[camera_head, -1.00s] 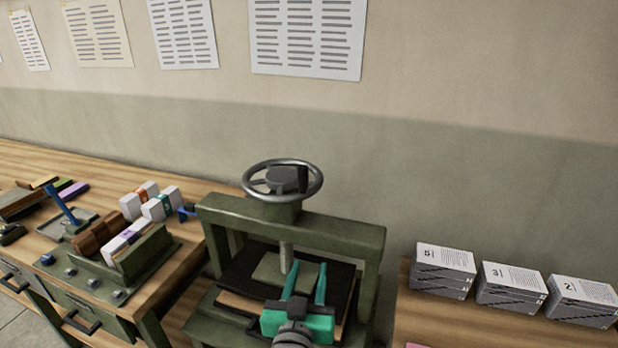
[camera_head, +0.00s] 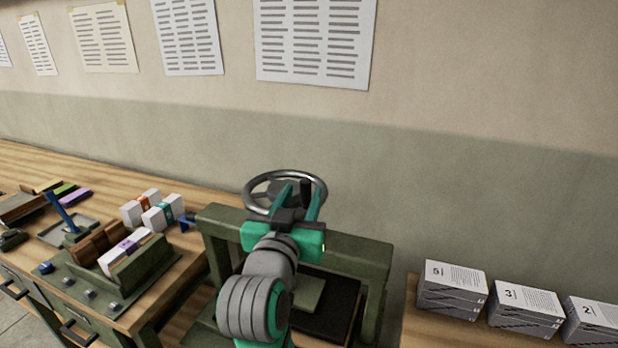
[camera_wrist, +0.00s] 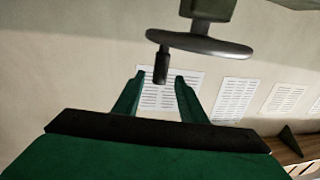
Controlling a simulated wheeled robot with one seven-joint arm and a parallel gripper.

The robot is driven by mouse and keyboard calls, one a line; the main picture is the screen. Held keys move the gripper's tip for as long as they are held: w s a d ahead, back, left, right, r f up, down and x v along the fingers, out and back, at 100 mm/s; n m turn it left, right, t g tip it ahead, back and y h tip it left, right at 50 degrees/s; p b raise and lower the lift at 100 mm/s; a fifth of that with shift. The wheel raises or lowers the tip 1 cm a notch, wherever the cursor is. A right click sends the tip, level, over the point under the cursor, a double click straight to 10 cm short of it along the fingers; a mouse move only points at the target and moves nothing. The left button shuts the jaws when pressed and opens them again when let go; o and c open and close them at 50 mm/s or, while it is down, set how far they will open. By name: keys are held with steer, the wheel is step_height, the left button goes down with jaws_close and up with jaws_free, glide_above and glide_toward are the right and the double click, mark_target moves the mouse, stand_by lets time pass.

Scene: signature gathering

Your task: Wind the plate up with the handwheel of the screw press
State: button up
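The screw press has a green frame (camera_head: 368,262) with a grey handwheel (camera_head: 250,193) on top. A black upright handle (camera_head: 306,187) stands on the wheel's rim, at its right side in the head view. In the wrist view the handwheel (camera_wrist: 205,45) appears upside down with the handle (camera_wrist: 161,66) hanging from it. My gripper (camera_head: 300,191) is open, its two green fingers raised at the wheel's height. In the wrist view the handle shows between the fingertips (camera_wrist: 161,78), with no contact visible. The green press plate (camera_head: 308,293) lies low in the frame, partly hidden by my arm.
A wooden table (camera_head: 190,238) at left holds banded paper blocks (camera_head: 163,213) and a green rack (camera_head: 150,262). Another table (camera_head: 425,333) at right holds numbered paper stacks (camera_head: 450,292). A wall with printed sheets (camera_head: 313,45) stands behind the press.

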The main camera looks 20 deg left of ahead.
steer(key=w, duration=0.8)
steer(key=shift+a, duration=0.4)
steer(key=shift+c, duration=0.7)
jaws_close()
